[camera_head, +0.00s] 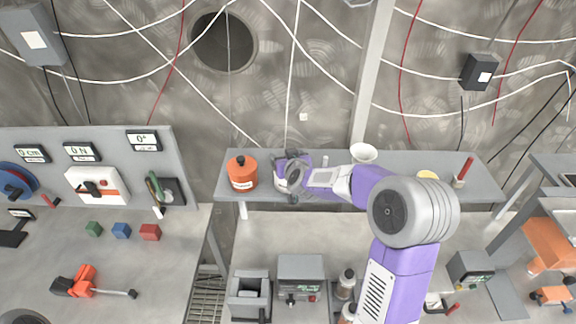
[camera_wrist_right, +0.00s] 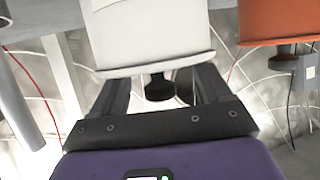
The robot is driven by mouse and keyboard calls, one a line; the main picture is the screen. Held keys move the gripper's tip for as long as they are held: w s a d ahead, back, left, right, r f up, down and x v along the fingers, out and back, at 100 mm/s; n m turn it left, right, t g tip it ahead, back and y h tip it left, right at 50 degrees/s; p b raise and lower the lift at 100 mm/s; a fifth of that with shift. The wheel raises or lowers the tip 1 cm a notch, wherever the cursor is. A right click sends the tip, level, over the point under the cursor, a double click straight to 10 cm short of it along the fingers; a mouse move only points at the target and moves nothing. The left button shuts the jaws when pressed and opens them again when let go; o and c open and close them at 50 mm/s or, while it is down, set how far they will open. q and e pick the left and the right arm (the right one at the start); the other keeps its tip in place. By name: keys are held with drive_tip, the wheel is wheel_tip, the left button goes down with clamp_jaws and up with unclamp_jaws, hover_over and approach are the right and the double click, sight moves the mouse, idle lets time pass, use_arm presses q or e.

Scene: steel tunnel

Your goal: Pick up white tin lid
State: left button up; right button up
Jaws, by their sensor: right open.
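The white tin (camera_wrist_right: 150,30) fills the top middle of the right wrist view, which shows it upside down. Its white lid (camera_wrist_right: 155,66) has a black knob (camera_wrist_right: 158,88) at the centre. My right gripper (camera_wrist_right: 162,80) is open, with one dark finger on each side of the knob. I cannot tell whether either finger touches it. In the head view my right gripper (camera_head: 291,176) is over the shelf, just right of the orange canister, and it hides most of the tin. My left gripper is not in view.
The orange canister (camera_head: 242,174) stands close left of the gripper on the grey shelf (camera_head: 400,161). A white bowl (camera_head: 363,153), a yellow item (camera_head: 428,175) and a red-handled item (camera_head: 463,171) are further right. Grey machines (camera_head: 301,275) stand below.

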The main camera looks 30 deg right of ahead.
drive_tip(key=shift+c, duration=0.2)
drive_tip(key=shift+f, duration=0.1)
drive_tip(key=c, duration=1.4)
